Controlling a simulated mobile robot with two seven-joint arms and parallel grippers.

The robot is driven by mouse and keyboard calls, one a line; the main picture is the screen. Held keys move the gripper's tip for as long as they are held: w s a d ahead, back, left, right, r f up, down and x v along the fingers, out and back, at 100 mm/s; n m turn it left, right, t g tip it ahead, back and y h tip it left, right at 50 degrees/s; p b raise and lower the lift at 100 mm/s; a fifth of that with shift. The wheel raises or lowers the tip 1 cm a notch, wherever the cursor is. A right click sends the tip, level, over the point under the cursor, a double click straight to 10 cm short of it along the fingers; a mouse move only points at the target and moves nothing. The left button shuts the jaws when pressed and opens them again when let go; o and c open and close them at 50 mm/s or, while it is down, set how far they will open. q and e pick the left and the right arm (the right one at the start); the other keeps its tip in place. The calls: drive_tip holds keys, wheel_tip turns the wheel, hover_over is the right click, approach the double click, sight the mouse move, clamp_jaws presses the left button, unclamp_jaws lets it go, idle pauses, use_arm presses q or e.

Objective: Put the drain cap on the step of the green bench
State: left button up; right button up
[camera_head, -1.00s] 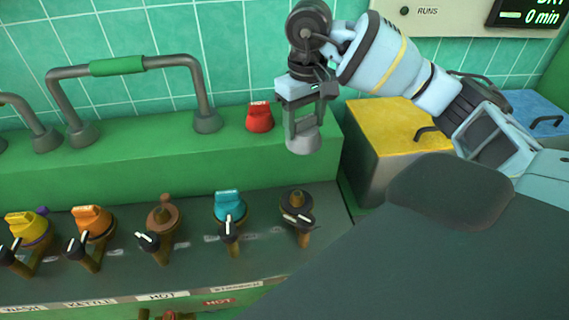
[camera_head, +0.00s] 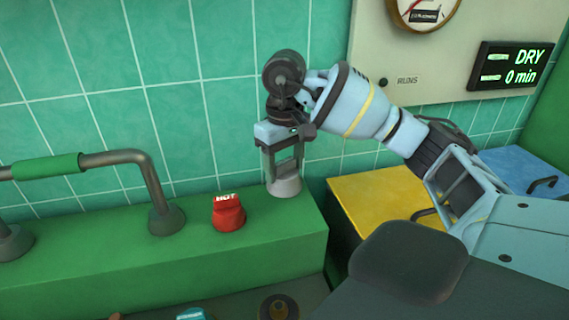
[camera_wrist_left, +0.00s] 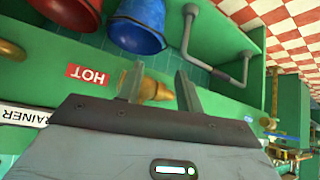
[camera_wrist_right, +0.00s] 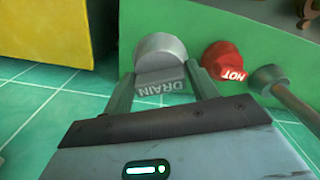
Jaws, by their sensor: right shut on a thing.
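The drain cap (camera_head: 284,186) is a grey round cap. In the right wrist view the cap (camera_wrist_right: 161,62) shows the word DRAIN and sits between the fingertips. My right gripper (camera_head: 284,172) is shut on it, pointing down by the right end of the step (camera_head: 130,252) of the green bench. I cannot tell whether the cap touches the step. My left gripper (camera_wrist_left: 160,84) shows only in the left wrist view; its fingers are apart, with brass fittings beyond them.
A red HOT cap (camera_head: 228,212) stands on the step, left of the drain cap. A grey pipe handle (camera_head: 155,190) with a green grip rises further left. A yellow-topped box (camera_head: 375,200) stands to the right. The tiled wall (camera_head: 215,90) is close behind.

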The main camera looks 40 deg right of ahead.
drive_tip(key=shift+w+d+r, duration=0.1)
drive_tip(key=shift+w+d, duration=0.05)
use_arm(q)
drive_tip(key=shift+w+d, duration=0.1)
drive_tip(key=shift+s+f, duration=0.1)
drive_tip(key=shift+s, duration=0.1)
